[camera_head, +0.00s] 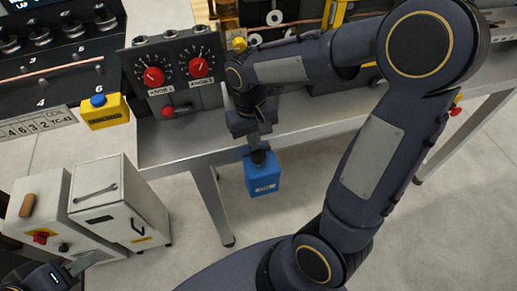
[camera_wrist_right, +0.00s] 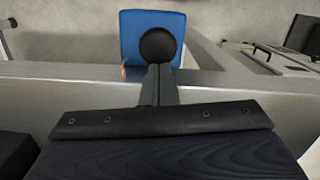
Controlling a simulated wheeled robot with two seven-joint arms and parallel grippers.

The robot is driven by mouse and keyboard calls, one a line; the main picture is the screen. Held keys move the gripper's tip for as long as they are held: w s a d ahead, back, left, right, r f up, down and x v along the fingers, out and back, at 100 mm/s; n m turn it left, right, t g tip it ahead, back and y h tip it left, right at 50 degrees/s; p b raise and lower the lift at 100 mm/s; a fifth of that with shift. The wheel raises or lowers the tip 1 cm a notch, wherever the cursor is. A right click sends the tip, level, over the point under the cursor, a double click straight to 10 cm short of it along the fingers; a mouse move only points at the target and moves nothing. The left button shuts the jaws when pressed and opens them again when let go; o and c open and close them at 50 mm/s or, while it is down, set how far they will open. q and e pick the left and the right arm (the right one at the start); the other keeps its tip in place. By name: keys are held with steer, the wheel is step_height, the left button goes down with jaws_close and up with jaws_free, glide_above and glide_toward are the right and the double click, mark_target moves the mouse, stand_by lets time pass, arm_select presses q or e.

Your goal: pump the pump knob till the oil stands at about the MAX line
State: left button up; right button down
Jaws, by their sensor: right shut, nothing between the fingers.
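A blue box (camera_head: 262,178) hangs low at the front of the bench, and a black round knob (camera_head: 258,157) sits on its top. In the right wrist view, the knob (camera_wrist_right: 158,47) shows as a black ball in front of the blue box (camera_wrist_right: 135,25). My right gripper (camera_head: 256,146) points down at the knob, shut and empty. Its fingertips (camera_wrist_right: 160,72) are at the knob; I cannot tell whether they touch it. My left gripper (camera_head: 85,262) is partly in view at the lower left; its jaws are unclear. I cannot make out an oil level or MAX line.
White cabinets (camera_head: 118,200) stand at the lower left. An amber cylinder (camera_head: 228,14) is at the top edge. Floor around the blue box is clear.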

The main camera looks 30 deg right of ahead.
steer(key=shift+w+r, duration=0.25)
steer(key=shift+w, duration=0.4)
steer(key=shift+w+d+f, duration=0.1)
step_height(320, 180, up, 8)
steer(key=shift+w, duration=0.3)
steer(key=shift+f, duration=0.1)
stand_by(1.1)
steer(key=shift+s+r+g+p, duration=0.4)
steer(key=shift+s+g+p, duration=0.4)
steer(key=shift+p, duration=0.4)
